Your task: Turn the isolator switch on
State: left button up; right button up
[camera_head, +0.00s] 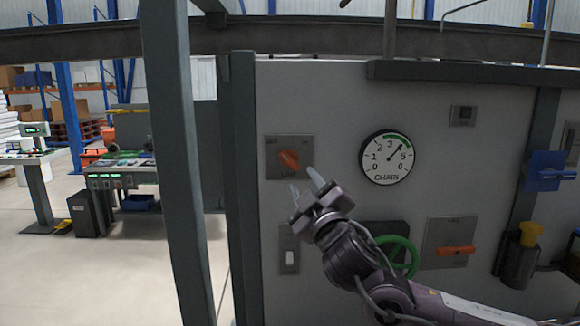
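An orange rotary switch (289,158) sits on a square grey plate (272,171) on the grey panel, with a label reading OFF at the plate's upper left. Its knob is tilted, the upper end toward the left. The label under the knob is too small to read. My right gripper (306,183) comes in from the lower right. Its two pale fingers are apart with nothing between them. My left gripper is not in view.
A CHAIN gauge (387,157) is right of the switch. A green handwheel (404,252) is partly behind my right arm. A second plate (436,230) has a horizontal orange handle (455,250). A white rocker (290,258) is below. A grey post (178,150) stands left of the panel.

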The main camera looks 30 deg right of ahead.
aim_at(292, 164)
jog(key=p+x, duration=0.3)
jog(key=x, duration=0.3)
jog(key=shift+w+d+r+p, duration=0.15)
jog(key=shift+w+p, duration=0.15)
jog(key=shift+w+d, duration=0.1)
jog(key=shift+w, duration=0.4)
grip_shut()
